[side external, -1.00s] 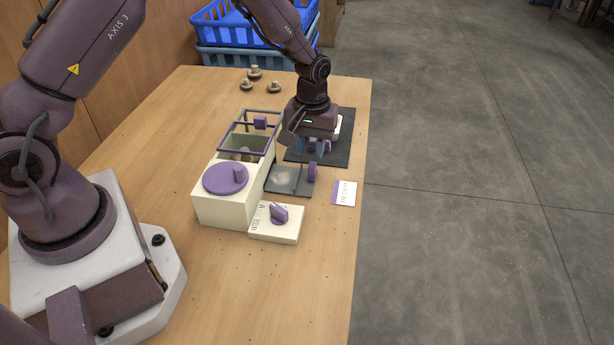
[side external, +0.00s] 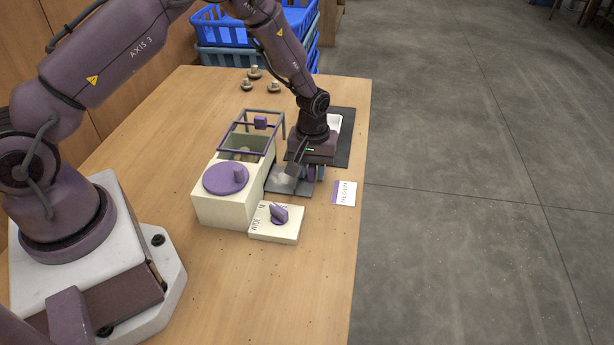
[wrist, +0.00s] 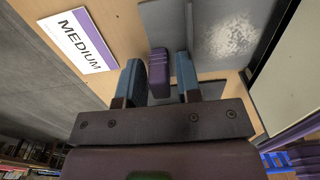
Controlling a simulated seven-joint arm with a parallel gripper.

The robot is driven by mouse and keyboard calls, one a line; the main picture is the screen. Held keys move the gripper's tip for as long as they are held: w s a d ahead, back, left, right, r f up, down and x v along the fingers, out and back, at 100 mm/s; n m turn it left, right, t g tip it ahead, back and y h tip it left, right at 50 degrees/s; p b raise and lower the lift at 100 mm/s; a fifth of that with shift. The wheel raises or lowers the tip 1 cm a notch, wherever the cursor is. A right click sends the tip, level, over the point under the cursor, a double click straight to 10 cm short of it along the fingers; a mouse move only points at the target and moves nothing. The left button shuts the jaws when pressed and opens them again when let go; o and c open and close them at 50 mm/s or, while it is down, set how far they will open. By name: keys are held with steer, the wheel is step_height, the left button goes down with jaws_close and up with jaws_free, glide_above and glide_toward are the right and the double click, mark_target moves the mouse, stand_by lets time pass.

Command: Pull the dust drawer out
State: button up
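The cream machine (side external: 224,208) carries a round purple disc with a knob on top. A flat grey plate (side external: 280,187), which looks like the dust drawer, lies at its right side and also shows in the wrist view (wrist: 228,32). A purple upright handle (wrist: 158,72) stands near the plate's edge. My gripper (wrist: 161,80) is open, with one blue finger on each side of the handle and a small gap visible. In the side view, my gripper (side external: 309,174) is low at the plate's right end, and my wrist mostly hides the handle.
A small cream box (side external: 273,232) with a purple dial stands in front of the machine. A white MEDIUM card (side external: 344,193) lies to the right. Several mushrooms (side external: 254,73) stand at the back.

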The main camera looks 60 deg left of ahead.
steer(key=shift+c, duration=0.5)
steer(key=c, duration=0.4)
steer(key=shift+d, duration=0.1)
steer(key=shift+w+d, duration=0.5)
steer(key=shift+w, duration=0.05)
steer(key=o, duration=0.7)
steer(key=shift+r, duration=2.25)
steer(key=shift+r, duration=0.1)
